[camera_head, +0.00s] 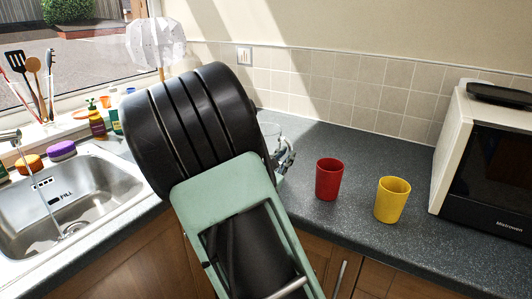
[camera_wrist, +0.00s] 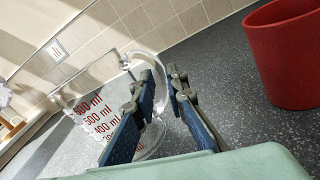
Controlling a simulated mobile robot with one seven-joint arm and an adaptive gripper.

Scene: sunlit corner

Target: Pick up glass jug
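The clear glass jug (camera_wrist: 85,110) with red millilitre marks stands on the dark worktop, on the left of the wrist view. Its curved handle (camera_wrist: 160,122) points toward my gripper. My gripper (camera_wrist: 164,80) is open, with its two blue-padded fingers apart at the handle. The handle shows partly in the gap and partly behind the left finger; I cannot tell whether they touch. In the head view my arm hides most of the jug, and only a bit of clear glass (camera_head: 270,129) shows beside my gripper (camera_head: 284,158).
A red cup (camera_head: 329,179) stands close to the right of my gripper, with a yellow cup (camera_head: 391,199) farther right. A microwave (camera_head: 484,165) is at the far right. The sink (camera_head: 70,195) is at the left. The tiled wall (camera_head: 340,88) runs behind.

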